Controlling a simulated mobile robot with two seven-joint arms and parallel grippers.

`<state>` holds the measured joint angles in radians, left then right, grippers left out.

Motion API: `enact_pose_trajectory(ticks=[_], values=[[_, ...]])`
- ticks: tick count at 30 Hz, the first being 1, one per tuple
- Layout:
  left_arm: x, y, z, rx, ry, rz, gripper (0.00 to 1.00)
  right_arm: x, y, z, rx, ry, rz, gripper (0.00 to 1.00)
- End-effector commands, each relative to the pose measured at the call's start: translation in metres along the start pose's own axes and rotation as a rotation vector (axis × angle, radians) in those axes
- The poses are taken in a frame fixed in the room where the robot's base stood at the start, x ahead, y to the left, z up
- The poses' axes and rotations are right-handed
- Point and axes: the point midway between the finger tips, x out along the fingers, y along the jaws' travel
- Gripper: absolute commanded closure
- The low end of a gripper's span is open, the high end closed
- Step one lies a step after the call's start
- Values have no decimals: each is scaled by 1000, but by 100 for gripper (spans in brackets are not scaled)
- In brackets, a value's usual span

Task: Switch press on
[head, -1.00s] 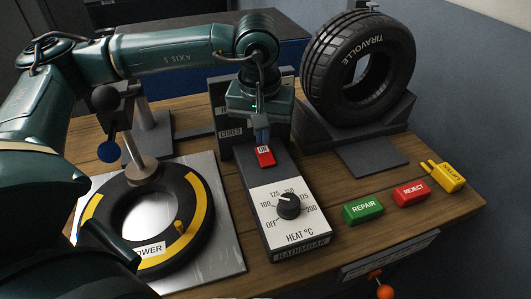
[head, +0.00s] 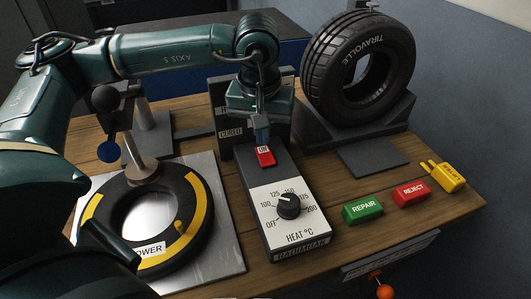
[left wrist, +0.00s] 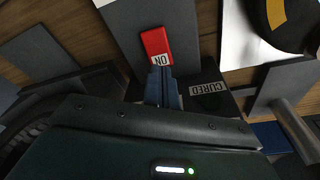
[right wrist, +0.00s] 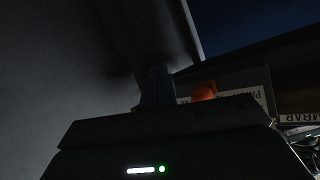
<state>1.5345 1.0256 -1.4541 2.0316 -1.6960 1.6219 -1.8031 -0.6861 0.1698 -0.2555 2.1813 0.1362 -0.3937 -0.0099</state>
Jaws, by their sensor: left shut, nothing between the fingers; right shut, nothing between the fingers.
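The press's control box (head: 290,240) stands on the bench, with a red rocker switch (head: 266,158) on its upper part. The switch's far end is lettered ON. A heat dial (head: 289,206) sits below it on a white scale plate. My left gripper (head: 262,138) is shut and empty, pointing down at the ON end. In the left wrist view its fingertips (left wrist: 163,75) meet the edge of the ON label on the red switch (left wrist: 156,42); I cannot tell whether they press on it. My right gripper (right wrist: 157,85) is shut and empty, away from the switch.
A tyre (head: 361,70) stands in a dark cradle behind right. A black and yellow ring (head: 185,235) lies on a metal plate at left. An orange knob (head: 385,291) hangs below the bench edge.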

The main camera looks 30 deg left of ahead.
Motion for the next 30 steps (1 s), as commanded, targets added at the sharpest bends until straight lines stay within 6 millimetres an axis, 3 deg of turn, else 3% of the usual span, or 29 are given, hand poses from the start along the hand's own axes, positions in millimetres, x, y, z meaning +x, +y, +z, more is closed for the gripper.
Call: enact_pose_trajectory(ticks=[30], values=[[15,0,2,1,-1,0,100,7,3,11,2,3,2,100]])
